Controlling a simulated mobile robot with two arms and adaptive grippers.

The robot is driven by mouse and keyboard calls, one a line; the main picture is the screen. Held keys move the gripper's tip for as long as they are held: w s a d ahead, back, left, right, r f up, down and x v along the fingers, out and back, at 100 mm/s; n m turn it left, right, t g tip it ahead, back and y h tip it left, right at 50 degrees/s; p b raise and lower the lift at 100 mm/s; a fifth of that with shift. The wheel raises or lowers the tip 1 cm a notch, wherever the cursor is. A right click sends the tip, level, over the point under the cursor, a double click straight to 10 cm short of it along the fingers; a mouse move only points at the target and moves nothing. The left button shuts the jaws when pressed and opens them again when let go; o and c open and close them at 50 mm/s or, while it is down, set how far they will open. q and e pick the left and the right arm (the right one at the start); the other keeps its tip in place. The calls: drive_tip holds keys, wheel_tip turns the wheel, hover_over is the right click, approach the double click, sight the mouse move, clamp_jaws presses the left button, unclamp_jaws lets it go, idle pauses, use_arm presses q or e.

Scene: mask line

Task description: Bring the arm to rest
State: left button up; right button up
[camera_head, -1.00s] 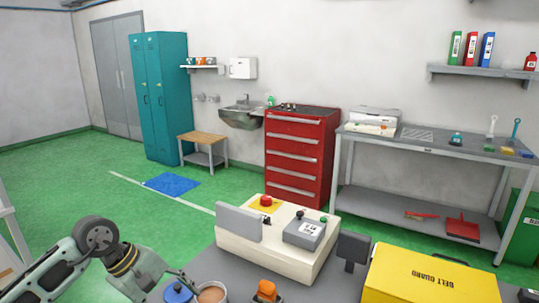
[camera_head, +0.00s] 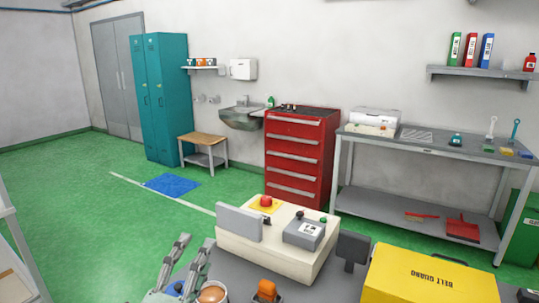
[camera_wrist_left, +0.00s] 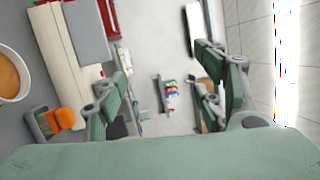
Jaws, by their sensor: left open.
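My left gripper (camera_head: 194,248) stands at the bottom of the head view, left of centre, with its two fingers pointing up and away. The fingers are apart with nothing between them. In the left wrist view the open fingers (camera_wrist_left: 162,82) frame the far wall and a shelf with binders. The rest of my left arm is below the picture. A bowl or cup with brown contents (camera_head: 212,293) is close to the right of the gripper, partly cut off by the frame. A blue object (camera_head: 174,289) is partly hidden behind the gripper. My right gripper is not in view.
A cream machine with a red button (camera_head: 268,236) stands on the grey table, right of the gripper. An orange object (camera_head: 265,291) is in front of it. A yellow belt guard (camera_head: 430,277) is at the right. The green floor (camera_head: 80,220) to the left is open.

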use_arm(q)
drive_tip(key=s+a+f+n+g+y, duration=0.3)
drive_tip(key=s+a+f+n+g, duration=0.15)
drive_tip(key=f+n, duration=0.4)
drive_tip(key=s+a+f+n+g+y, duration=0.35)
drive_tip(key=s+f+n, duration=0.2)
drive_tip(key=f, duration=0.65)
drive_tip(key=s+d+f+n+g+h, duration=0.1)
drive_tip(key=s+f+n+g, duration=0.3)
drive_tip(key=s, duration=0.5)
drive_tip(key=s+d+f+n+g+h, duration=0.1)
drive_tip(key=s+f+g, duration=0.45)
drive_tip(key=s, duration=0.45)
wheel_tip(320, 180, down, 25)
drive_tip(key=s, duration=0.1)
drive_tip(key=s+a+f+g, duration=0.1)
drive_tip(key=s+a+f, duration=0.2)
drive_tip(key=s+f, duration=1.4)
drive_tip(key=shift+s+g, duration=0.3)
drive_tip(key=shift+g, duration=0.05)
